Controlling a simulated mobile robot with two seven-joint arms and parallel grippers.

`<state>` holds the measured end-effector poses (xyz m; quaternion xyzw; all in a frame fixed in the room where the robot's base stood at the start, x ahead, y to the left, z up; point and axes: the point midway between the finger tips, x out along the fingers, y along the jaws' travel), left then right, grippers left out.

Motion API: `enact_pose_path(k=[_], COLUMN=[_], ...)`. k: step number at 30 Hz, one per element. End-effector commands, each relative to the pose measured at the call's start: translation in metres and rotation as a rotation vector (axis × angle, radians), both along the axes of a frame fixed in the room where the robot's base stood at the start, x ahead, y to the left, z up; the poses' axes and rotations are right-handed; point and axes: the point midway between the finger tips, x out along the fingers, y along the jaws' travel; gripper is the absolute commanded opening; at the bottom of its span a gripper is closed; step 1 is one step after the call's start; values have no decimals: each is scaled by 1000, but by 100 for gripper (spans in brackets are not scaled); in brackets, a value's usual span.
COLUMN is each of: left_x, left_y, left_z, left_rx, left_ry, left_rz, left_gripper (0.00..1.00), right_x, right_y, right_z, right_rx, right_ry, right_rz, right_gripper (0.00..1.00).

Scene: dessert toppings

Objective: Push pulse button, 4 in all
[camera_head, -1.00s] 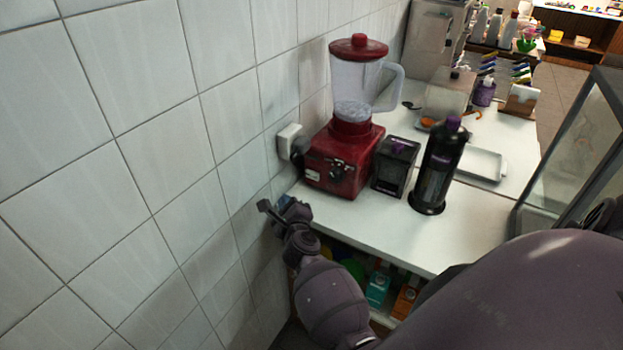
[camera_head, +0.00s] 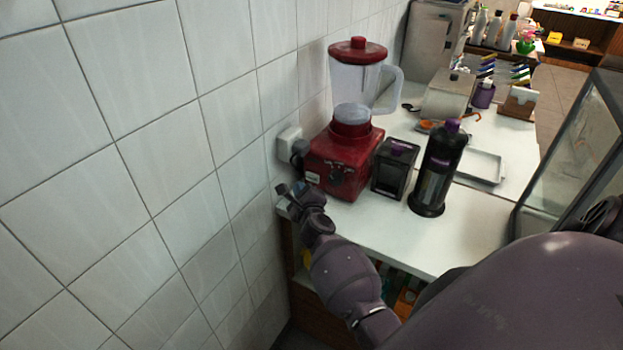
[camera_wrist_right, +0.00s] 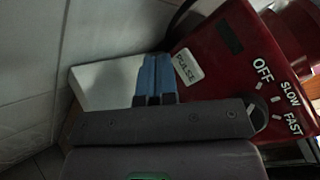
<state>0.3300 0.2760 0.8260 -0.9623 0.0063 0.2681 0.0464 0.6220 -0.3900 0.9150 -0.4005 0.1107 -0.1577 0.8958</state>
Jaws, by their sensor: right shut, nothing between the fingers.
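The red blender (camera_head: 343,160) stands on the white counter against the tiled wall, its clear jar on top. In the right wrist view its red base (camera_wrist_right: 215,75) shows a white PULSE label (camera_wrist_right: 187,67), a dark rectangle (camera_wrist_right: 229,38) above it, and OFF, SLOW and FAST lettering around a dial. I cannot tell which part is the pulse button. My right gripper (camera_head: 284,190) is at the counter's left end, just left of the blender base. Its blue fingertips (camera_wrist_right: 157,75) are shut and empty, close beside the PULSE label; contact cannot be told. My left gripper is out of view.
A wall socket with a plug (camera_head: 291,143) is left of the blender. A black box (camera_head: 394,168) and a dark bottle (camera_head: 438,168) stand right of it. A white tray (camera_head: 484,167) lies behind the bottle. The front counter (camera_head: 400,235) is clear.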

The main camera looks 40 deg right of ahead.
Motion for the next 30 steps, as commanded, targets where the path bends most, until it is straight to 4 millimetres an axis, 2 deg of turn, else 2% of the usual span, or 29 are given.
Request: enact_pose_path(k=[9,30], left_x=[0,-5], left_y=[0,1], left_z=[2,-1], left_rx=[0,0], left_ry=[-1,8], left_rz=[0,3], left_gripper=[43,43], right_x=[7,7], right_y=[-16,-17], right_z=[1,1], right_rx=[-1,0], right_ry=[-2,-1], right_rz=[1,1], right_gripper=[0,0])
